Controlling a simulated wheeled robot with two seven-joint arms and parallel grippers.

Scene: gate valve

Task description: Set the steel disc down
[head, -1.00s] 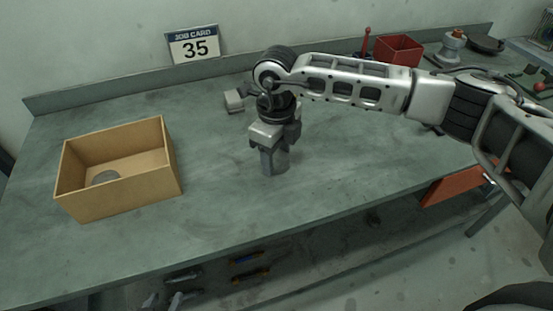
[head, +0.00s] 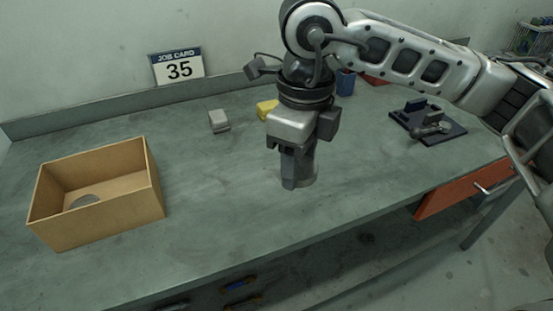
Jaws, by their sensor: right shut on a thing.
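My right gripper (head: 297,172) points straight down over the middle of the grey workbench (head: 215,215). Its fingers are shut on a grey metal piece, seemingly the steel disc (head: 309,174), which shows partly behind and to the right of the near finger. The rest of the piece is hidden by the fingers. I cannot tell whether its lower edge touches the bench top. Another flat, round grey piece (head: 85,201) lies inside the open cardboard box (head: 112,212) at the left. My left gripper is not in view.
A small grey block (head: 219,120) and a yellow object (head: 267,109) stand behind the gripper. A blue cup (head: 346,83) is at the back. A dark tray (head: 452,133) holding a metal part lies at right. The bench between box and gripper is clear.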

